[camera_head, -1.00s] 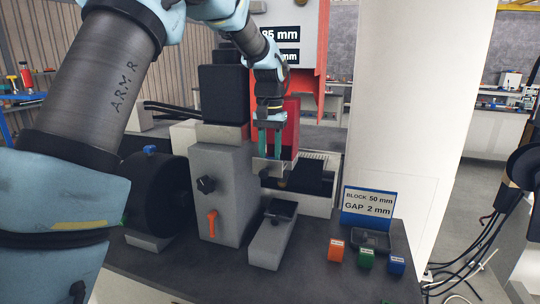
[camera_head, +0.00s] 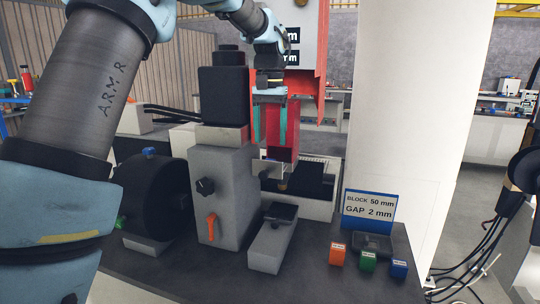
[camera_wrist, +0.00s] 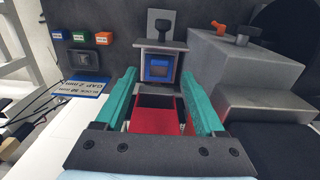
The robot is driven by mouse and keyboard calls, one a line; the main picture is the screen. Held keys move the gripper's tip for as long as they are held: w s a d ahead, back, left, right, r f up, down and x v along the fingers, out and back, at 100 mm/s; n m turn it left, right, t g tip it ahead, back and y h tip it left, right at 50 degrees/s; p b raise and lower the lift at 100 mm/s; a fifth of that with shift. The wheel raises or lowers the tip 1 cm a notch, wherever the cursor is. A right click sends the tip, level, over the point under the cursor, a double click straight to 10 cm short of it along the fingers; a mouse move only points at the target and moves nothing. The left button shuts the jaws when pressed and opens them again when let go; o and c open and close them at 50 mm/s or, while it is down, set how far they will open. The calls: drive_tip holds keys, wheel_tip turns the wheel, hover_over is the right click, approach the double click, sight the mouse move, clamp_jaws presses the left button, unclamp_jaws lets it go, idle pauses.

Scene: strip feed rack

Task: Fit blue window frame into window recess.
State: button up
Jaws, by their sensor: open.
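The blue window frame (camera_wrist: 158,58) shows in the wrist view, inside the square opening of a grey housing (camera_wrist: 142,63). It looks roughly square to the opening, but I cannot tell how deep it sits. In the head view I cannot make the frame out. My gripper (camera_head: 269,143) is open, its teal fingers apart and empty, above the housing area. In the wrist view, the two fingers of my gripper (camera_wrist: 159,76) stand to either side of the frame and do not touch it.
A red chute-like part (camera_head: 291,128) stands close by the fingers. A grey block with an orange lever (camera_head: 212,226) is left of them. A sign (camera_head: 368,205) and small orange (camera_head: 337,254), green (camera_head: 367,262) and blue (camera_head: 399,269) blocks are front right.

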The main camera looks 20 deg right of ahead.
sight(270, 159)
drive_tip(key=shift+r, duration=2.1)
drive_tip(key=w+a+f+n, duration=0.15)
drive_tip(key=a+f, duration=0.35)
drive_tip(key=a, duration=0.5)
drive_tip(key=a+f+n, duration=0.2)
drive_tip(key=a+f, duration=0.3)
drive_tip(key=a, duration=0.4)
drive_tip(key=s+a+f+n, duration=0.2)
drive_tip(key=s+a+f, duration=0.3)
drive_tip(key=a, duration=0.4)
drive_tip(key=s+a+f+n+t, duration=0.1)
drive_tip(key=s+a+f+n, duration=0.1)
drive_tip(key=s+a+f, duration=0.3)
drive_tip(key=s+a, duration=0.2)
drive_tip(key=a, duration=0.1)
drive_tip(key=shift+s+a+f+t, duration=0.25)
drive_tip(key=shift+a+f+t, duration=0.05)
drive_tip(key=shift+a+f, duration=0.05)
